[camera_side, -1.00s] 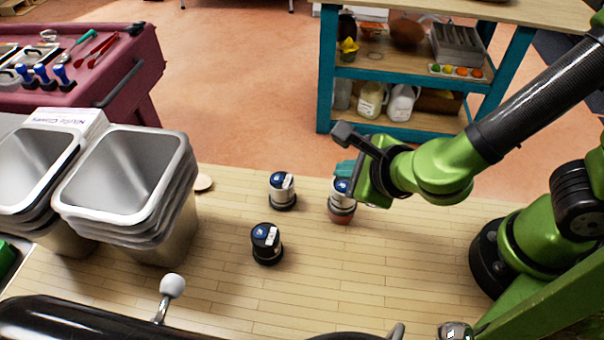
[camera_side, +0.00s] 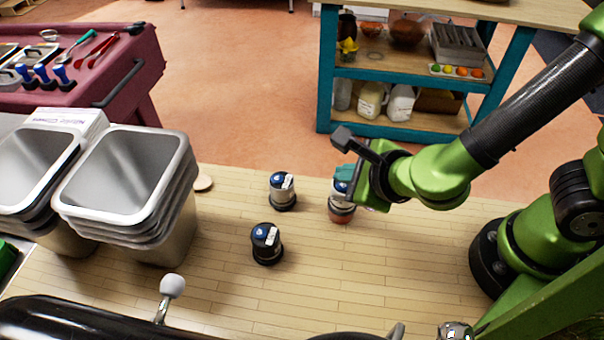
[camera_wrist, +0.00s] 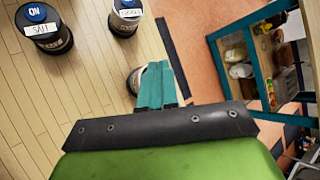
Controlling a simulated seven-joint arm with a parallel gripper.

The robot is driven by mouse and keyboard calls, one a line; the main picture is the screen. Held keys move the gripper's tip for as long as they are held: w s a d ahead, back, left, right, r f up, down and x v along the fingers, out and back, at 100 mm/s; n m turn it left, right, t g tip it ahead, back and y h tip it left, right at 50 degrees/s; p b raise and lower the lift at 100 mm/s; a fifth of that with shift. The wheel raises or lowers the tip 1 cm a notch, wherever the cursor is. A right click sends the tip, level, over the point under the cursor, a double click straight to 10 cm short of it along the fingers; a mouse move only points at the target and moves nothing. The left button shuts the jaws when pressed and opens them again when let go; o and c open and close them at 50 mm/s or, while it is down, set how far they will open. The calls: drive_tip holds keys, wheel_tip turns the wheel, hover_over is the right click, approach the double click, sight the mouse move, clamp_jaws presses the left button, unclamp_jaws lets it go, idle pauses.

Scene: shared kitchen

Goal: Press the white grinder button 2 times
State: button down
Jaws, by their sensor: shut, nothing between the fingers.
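A white grinder (camera_side: 341,208) with a reddish-brown base stands upright on the wooden counter, with a blue top. My gripper (camera_side: 345,174) is shut and empty, its teal fingertips right at the top of this grinder. I cannot tell whether they touch its button. In the wrist view the teal fingers (camera_wrist: 155,75) cover most of this grinder (camera_wrist: 132,80), and its button is hidden.
Stacked metal containers (camera_side: 150,215) stand at the left of the counter. A white-knobbed lever (camera_side: 172,287) and a black rounded object (camera_side: 80,322) are at the front. A teal shelf (camera_side: 410,130) stands behind.

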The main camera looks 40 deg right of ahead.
sight(345, 189)
drive_tip(key=shift+f, duration=0.4)
idle(0.3)
drive_tip(key=shift+r, duration=0.1)
drive_tip(key=shift+r, duration=0.8)
wheel_tip(345, 189, up, 6)
idle(0.4)
idle(0.5)
